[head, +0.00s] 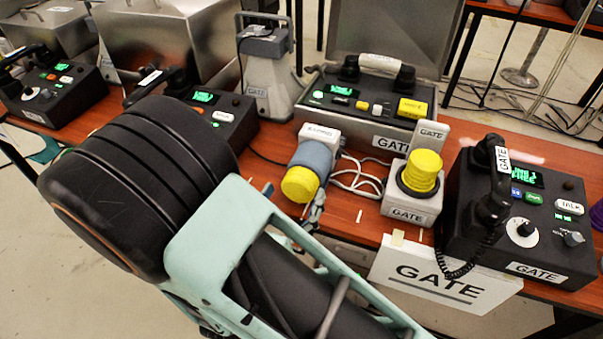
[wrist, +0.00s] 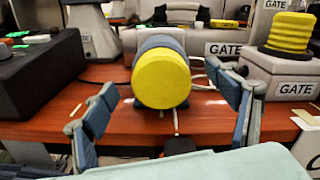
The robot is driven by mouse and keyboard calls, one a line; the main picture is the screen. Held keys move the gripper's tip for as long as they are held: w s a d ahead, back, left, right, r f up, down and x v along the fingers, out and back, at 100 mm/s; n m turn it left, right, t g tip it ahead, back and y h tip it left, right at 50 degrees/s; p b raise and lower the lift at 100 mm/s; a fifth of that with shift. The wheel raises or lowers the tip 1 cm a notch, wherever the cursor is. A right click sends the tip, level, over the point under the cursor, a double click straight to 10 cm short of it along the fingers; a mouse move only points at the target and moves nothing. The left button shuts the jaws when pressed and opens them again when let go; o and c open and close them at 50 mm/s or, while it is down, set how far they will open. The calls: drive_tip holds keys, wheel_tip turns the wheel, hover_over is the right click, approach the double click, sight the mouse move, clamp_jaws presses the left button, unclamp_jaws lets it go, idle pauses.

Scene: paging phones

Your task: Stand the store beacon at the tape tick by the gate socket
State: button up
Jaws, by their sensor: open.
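A beacon with a yellow dome, a blue-grey body and a pale labelled base (head: 314,158) lies on its side on the table, dome toward me; its label is too small to read. In the wrist view its yellow dome (wrist: 161,79) faces the camera. My gripper (wrist: 165,95) is open, with one finger on each side of the dome and gaps between. In the head view my arm hides most of the gripper. The gate socket (head: 411,207) holds another upright yellow beacon (head: 421,171). A pale tape tick (head: 359,215) is on the table left of the socket.
A black GATE phone (head: 520,215) stands right of the socket, and a GATE sign (head: 445,282) hangs at the front edge. A GATE console (head: 365,115) stands behind, with white cable (head: 358,182) before it. Other phones stand left.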

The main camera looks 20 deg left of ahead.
drive_tip(key=shift+s+a, duration=0.1)
drive_tip(key=shift+s, duration=1.2)
